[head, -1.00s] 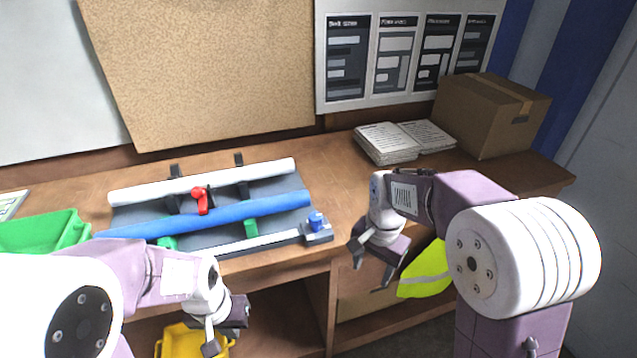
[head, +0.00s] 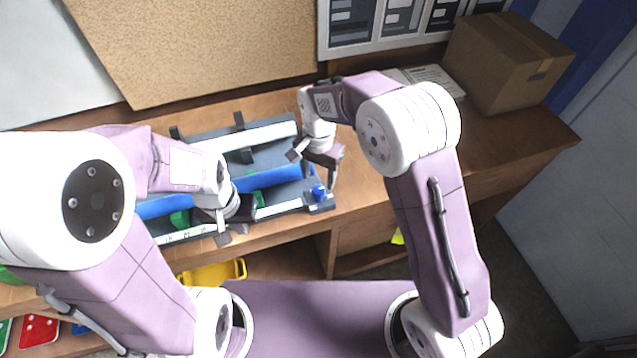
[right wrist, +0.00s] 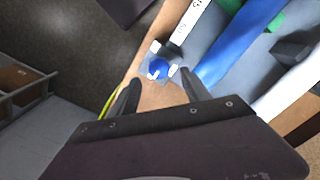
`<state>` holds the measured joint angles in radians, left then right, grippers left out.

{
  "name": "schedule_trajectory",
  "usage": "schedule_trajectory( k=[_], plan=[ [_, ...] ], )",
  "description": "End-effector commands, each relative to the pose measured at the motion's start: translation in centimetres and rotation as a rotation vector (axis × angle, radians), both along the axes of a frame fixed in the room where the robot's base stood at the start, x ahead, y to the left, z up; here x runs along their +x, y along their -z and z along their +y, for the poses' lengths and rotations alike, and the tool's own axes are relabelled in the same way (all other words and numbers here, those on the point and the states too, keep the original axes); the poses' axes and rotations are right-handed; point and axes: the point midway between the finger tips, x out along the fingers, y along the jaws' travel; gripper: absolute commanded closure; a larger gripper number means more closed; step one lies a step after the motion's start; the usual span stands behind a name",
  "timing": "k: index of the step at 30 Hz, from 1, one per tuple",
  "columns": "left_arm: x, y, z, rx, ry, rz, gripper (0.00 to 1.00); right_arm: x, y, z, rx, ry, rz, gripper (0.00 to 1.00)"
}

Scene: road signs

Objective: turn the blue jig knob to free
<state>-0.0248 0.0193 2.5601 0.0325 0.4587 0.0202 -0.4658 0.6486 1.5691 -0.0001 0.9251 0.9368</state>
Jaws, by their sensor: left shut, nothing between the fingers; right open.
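The blue jig knob (head: 318,191) sits on a grey block at the right end of the jig (head: 283,184) on the workbench. In the right wrist view the knob (right wrist: 158,68) has white marks around it and lies just beyond the fingertips, roughly between them. My right gripper (head: 313,172) is open and empty above the knob; it also shows in the right wrist view (right wrist: 160,85). My left gripper (head: 232,233) is shut and empty over the front edge of the jig, left of the knob. The red clamp seen earlier is hidden by my left arm.
A blue tube (head: 290,177) and a white tube (head: 275,133) lie along the jig, partly hidden by my arms. A yellow bin (head: 212,274) is below the bench.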

Motion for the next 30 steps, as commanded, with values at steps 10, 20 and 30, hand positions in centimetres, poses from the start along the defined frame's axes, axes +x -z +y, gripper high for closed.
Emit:
schedule_trajectory(
  k=[10, 20, 30],
  plan=[
    [0.0, -1.7, 0.0, 0.000, 0.000, 0.000, 1.00, -0.1, 5.2, 0.0, 0.000, 0.000, 0.001, 0.44],
    [0.0, -1.6, 0.0, 0.000, 0.000, 0.000, 1.00, 0.0, 5.5, 0.0, 0.000, 0.000, -0.001, 0.61],
    [0.0, -1.6, 0.0, 0.000, 0.000, 0.000, 1.00, 0.0, 5.5, 0.0, 0.001, -0.008, 0.000, 1.00]
  ],
)
